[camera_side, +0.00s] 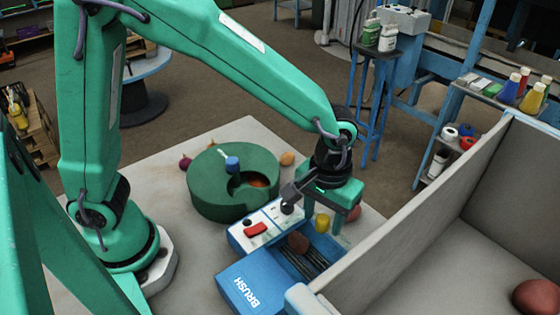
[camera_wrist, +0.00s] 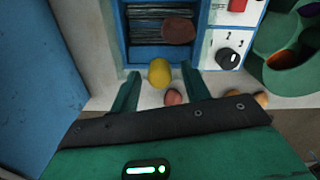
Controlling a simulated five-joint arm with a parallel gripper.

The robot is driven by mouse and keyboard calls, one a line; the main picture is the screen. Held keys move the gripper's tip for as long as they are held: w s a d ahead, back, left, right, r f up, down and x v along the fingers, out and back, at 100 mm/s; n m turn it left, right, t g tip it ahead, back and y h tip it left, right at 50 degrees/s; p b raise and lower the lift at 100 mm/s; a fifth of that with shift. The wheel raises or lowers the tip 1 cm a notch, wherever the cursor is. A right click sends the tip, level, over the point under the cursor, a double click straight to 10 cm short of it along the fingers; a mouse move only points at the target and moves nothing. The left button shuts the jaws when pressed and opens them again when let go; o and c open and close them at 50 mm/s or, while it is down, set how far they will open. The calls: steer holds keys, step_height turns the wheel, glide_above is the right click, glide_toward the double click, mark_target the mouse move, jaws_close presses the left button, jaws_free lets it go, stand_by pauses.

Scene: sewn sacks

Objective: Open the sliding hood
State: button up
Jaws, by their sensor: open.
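A blue cover marked BRUSH (camera_side: 250,288), which looks like the sliding hood, sits at the near end of the brush unit. Beyond it the dark brush bed (camera_side: 303,259) is uncovered, with a brown potato-like item (camera_side: 298,242) on it. The bed also shows at the top of the wrist view (camera_wrist: 145,25). My gripper (camera_wrist: 160,88) is open and points down at the far end of the unit, away from the cover. A yellow item (camera_wrist: 159,72) lies just ahead, between the lines of the fingers; it is not gripped.
A control panel (camera_side: 262,224) with a red switch and a dial runs along the unit's left. A green round drum (camera_side: 225,205) stands behind it. A large grey-walled bin (camera_side: 400,235) rises close on the right. Small round produce (camera_wrist: 173,97) lies near the fingers.

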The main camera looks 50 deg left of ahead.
jaws_close()
steer(key=s, duration=1)
steer(key=shift+s+r, duration=0.1)
jaws_free()
step_height(320, 180, up, 8)
stand_by(0.9)
